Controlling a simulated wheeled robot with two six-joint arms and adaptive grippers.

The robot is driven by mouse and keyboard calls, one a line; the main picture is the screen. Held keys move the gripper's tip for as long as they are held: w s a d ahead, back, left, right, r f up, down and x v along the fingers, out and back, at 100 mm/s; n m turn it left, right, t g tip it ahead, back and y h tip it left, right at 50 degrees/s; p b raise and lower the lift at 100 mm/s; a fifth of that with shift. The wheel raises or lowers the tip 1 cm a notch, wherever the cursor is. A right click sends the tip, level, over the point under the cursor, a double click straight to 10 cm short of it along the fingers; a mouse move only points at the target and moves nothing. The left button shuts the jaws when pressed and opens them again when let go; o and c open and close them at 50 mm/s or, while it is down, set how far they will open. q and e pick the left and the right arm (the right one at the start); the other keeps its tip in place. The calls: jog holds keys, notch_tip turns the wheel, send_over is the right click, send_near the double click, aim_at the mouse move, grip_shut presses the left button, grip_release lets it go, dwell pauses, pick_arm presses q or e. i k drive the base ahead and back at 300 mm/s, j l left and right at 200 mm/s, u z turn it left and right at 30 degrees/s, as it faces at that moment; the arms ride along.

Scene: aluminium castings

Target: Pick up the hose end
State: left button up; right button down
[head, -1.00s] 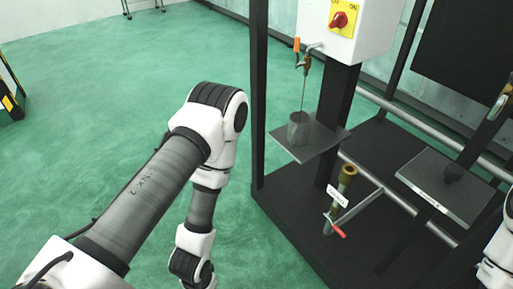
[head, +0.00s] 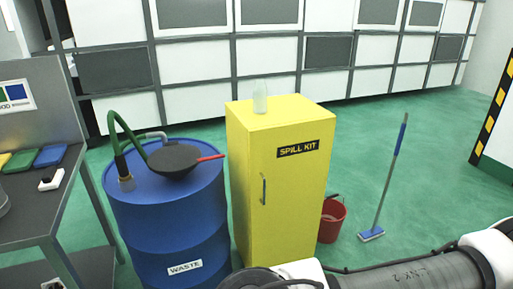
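A green hose (head: 112,125) arches over the top of the blue drum marked WASTE (head: 165,225) at the left of the head view. A short grey bent pipe (head: 153,135) shows beside the hose. I cannot tell which piece is a free hose end. Part of my own arm crosses the bottom right. Neither gripper is in view.
A yellow SPILL KIT cabinet (head: 275,185) with a clear bottle (head: 260,97) on top stands right of the drum. A red bucket (head: 331,221) and a mop (head: 388,180) are beyond it. A grey bench (head: 30,225) stands left. Green floor is open at right.

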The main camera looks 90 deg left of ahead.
aim_at(124, 175)
jog(key=u, duration=3.75)
